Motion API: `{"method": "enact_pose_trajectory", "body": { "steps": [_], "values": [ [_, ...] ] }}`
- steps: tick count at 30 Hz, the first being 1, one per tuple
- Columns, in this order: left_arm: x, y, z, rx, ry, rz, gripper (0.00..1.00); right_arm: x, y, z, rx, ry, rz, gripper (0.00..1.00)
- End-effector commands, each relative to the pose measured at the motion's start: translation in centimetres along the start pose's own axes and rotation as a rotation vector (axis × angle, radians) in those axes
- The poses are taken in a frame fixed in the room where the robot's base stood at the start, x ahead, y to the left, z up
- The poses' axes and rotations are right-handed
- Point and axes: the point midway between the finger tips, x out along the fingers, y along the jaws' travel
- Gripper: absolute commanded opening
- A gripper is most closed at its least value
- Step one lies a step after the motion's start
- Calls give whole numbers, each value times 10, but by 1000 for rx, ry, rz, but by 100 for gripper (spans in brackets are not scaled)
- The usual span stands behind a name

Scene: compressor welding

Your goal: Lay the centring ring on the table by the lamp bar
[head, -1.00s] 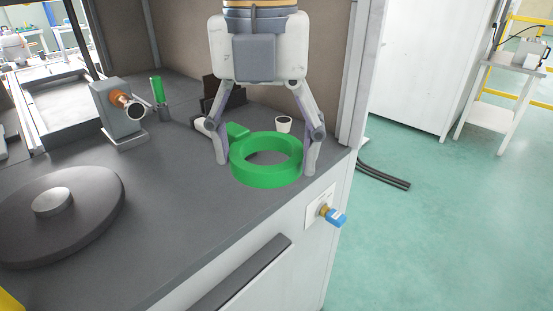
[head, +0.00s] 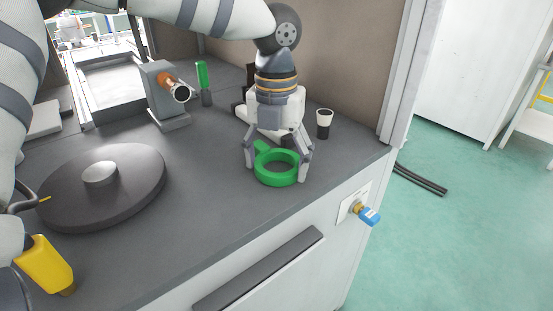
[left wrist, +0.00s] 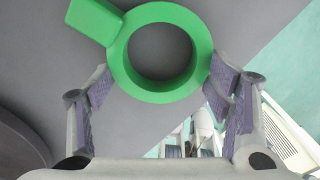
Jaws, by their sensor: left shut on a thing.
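The green centring ring (head: 278,181), with a short tab handle, is between the two fingers of my left gripper (head: 277,166), near the table's front right corner. The ring lies flat. In the left wrist view the ring (left wrist: 160,93) shows whole, a finger on either side and the tab at upper left. I cannot tell whether its underside touches the dark grey table (head: 215,215) or hangs just above it. A dark upright piece behind the gripper is mostly hidden; I cannot tell whether it is the lamp bar.
A black-and-white cup (head: 324,125) stands right of the gripper. A round dark turntable (head: 130,190) is at left, a grey fixture (head: 160,90) and a green-handled tool (head: 202,75) behind. A yellow object (head: 45,265) is at lower left. A blue-handled valve (head: 368,215) sticks out of the front panel.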

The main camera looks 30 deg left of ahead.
Motion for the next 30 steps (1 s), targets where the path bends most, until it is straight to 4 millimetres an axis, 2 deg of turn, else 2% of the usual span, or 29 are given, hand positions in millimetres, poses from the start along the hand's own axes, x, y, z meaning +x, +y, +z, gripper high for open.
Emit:
{"method": "enact_pose_trajectory", "body": {
  "steps": [10,11,12,13,23,26,30],
  "values": [
    [4,0,0,0,-2,-1,26,0,0,0,0,2,0,40],
    [3,0,0,0,-2,-1,79,0,0,0,0,2,0,40],
    [3,0,0,0,-2,-1,88,0,0,0,0,2,0,40],
    [3,0,0,0,-2,-1,92,0,0,0,0,2,0,40],
    [2,-1,0,0,-3,-2,92,0,0,0,0,1,0,40],
    [-10,-1,1,-1,-6,-2,92,0,0,0,0,-2,0,40],
    [-48,-1,2,-2,-9,-3,92,2,0,2,0,-7,0,40]
  ]
}}
